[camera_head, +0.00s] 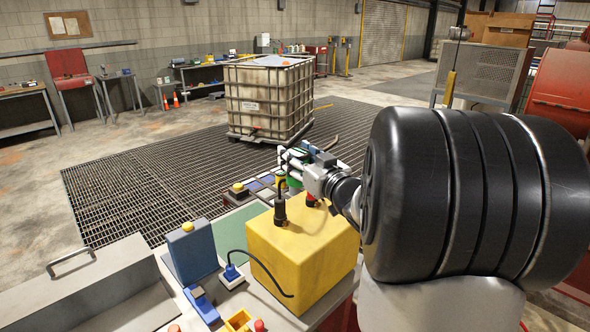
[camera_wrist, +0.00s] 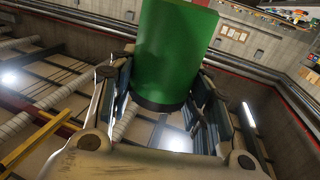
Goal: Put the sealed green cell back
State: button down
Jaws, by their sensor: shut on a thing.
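The green cell (camera_wrist: 172,50) is a plain green cylinder with a dark band at one end. In the wrist view it sits between the two fingers of my gripper (camera_wrist: 165,100), which is shut on it. In the head view my gripper (camera_head: 291,162) is beyond the yellow box, above the far part of the bench. Green shows by the fingers there, but the arm and wrist hide much of the cell. I cannot tell from this view whether the cell touches anything below.
A blue box (camera_head: 192,251), a blue plug and a grey tray (camera_head: 85,290) lie to the left. A caged white tank (camera_head: 268,97) stands beyond on the floor grating.

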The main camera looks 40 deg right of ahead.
jog(key=shift+r, duration=0.7)
jog(key=w+a+f+n+y, duration=0.15)
jog(key=w+a+f, duration=0.25)
jog(key=a, duration=0.5)
jog(key=w+a+f+y, duration=0.2)
jog(key=w+a+f, duration=0.25)
jog(key=a, duration=0.45)
jog(key=s+a+f, duration=0.1)
jog(key=a+f, duration=0.7)
jog(key=a, duration=0.4)
jog(key=shift+a+f, duration=0.4)
jog(key=shift+s+a+n, duration=0.1)
jog(key=shift+a+n, duration=0.05)
jog(key=shift+n, duration=0.1)
